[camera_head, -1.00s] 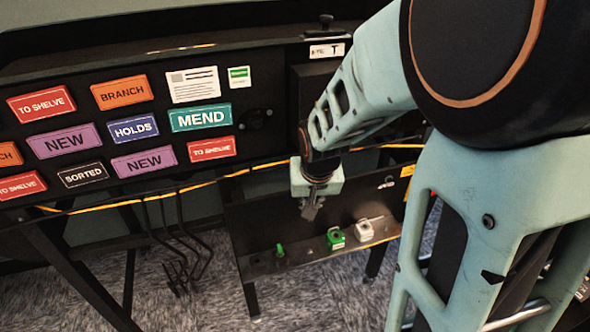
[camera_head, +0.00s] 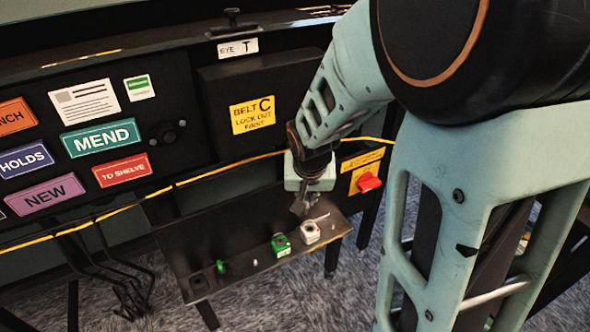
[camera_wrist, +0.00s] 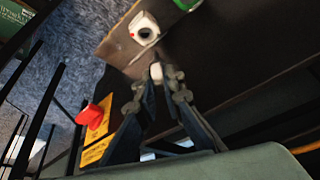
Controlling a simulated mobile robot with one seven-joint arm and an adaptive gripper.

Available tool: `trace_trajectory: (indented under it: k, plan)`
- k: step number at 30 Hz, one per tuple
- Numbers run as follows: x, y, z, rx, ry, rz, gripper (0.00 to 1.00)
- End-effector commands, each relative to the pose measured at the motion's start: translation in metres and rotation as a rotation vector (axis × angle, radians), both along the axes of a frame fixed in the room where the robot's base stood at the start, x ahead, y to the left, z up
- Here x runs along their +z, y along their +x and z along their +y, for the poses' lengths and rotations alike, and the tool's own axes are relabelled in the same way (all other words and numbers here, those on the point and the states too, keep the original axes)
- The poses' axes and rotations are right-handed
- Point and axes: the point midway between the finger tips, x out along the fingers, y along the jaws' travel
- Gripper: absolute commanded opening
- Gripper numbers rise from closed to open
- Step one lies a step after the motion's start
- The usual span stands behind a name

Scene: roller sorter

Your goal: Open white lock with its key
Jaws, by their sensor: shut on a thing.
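The white lock (camera_head: 310,232) sits on the dark tray's shelf, at the right of the green lock (camera_head: 281,245). It also shows near the top of the wrist view (camera_wrist: 145,30), with a red dot on it. My gripper (camera_head: 299,208) points down just above and behind the white lock in the head view. In the wrist view its fingertips (camera_wrist: 157,77) are shut on a small white piece, which looks like the white key (camera_wrist: 156,71). The key is apart from the lock in that view. The fingers hide most of it.
A green key (camera_head: 221,266) stands at the tray's left. The dark tray (camera_head: 190,250) hangs below the panel. A red knob (camera_head: 369,182) on a yellow plate is right of my gripper. A yellow cable (camera_head: 215,174) crosses behind. A yellow sign (camera_head: 252,115) marks a black box.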

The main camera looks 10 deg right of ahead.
Motion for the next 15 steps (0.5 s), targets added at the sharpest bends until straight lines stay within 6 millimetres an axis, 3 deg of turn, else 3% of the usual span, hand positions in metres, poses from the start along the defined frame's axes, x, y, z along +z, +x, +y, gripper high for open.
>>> trace_trajectory:
  k: [15]
  plan:
    - [-0.012,0.0,0.0,-0.01,0.0,-0.001,0.0]
